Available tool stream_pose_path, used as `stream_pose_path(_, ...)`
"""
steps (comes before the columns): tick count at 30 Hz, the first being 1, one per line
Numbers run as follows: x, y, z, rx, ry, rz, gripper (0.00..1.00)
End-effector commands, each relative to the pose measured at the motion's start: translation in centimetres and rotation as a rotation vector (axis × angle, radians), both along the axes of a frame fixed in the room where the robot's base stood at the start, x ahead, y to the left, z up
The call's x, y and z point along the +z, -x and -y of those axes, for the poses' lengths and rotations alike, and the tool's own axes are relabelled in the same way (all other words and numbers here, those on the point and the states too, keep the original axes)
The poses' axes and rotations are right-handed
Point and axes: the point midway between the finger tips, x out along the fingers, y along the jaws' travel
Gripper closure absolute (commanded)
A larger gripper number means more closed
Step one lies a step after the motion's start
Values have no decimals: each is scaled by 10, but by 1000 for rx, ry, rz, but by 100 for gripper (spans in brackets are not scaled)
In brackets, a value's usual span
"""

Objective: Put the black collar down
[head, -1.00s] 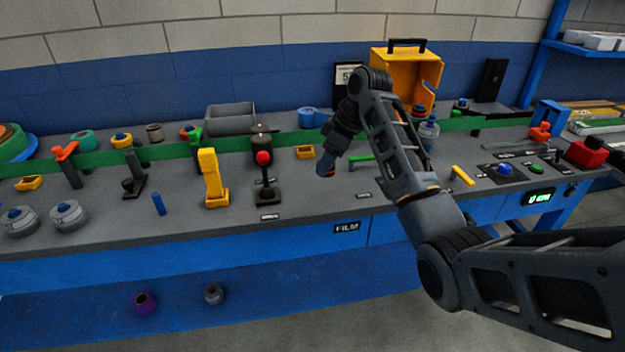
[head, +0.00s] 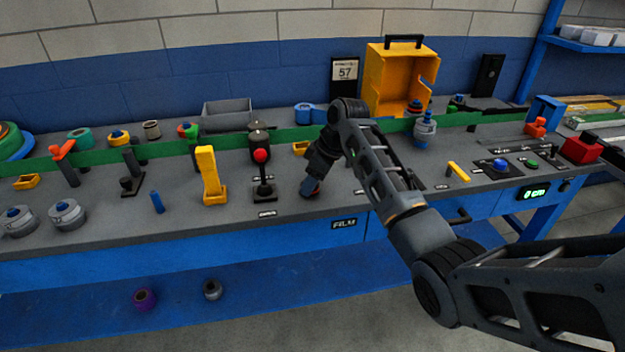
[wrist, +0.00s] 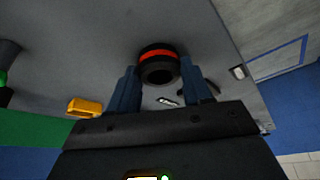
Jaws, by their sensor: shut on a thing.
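The black collar (wrist: 158,68) is a short dark ring with an orange-red band. In the wrist view it sits between the blue fingertips of my gripper (wrist: 162,84), which is shut on it. Its hollow end faces the camera. In the head view my gripper (head: 310,188) points down, low over the grey bench top (head: 330,208), just right of the red-knobbed lever. The collar is hard to make out there, and I cannot tell whether it touches the bench.
A red-knobbed black lever (head: 261,157) and a yellow upright stand (head: 211,178) are left of my gripper. A blue-topped grey bottle (head: 425,133) and a yellow bar (head: 458,171) are to the right. A yellow open box (head: 400,82) stands behind. Bare bench lies in front.

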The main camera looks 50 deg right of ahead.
Motion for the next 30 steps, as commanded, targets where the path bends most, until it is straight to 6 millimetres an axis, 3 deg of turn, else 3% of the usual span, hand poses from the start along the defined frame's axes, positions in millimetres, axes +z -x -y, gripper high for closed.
stream_pose_path(1, -2, 0, 0, 0, -1, 0, 82)
stream_pose_path(2, -2, 0, 0, 0, -1, 0, 50)
stream_pose_path(9, -2, 0, 0, 0, -1, 0, 27)
stream_pose_path(20, 4, 1, 1, 0, 0, 1, 25)
stream_pose_path(30, 61, 22, 10, -1, 1, 4, 25)
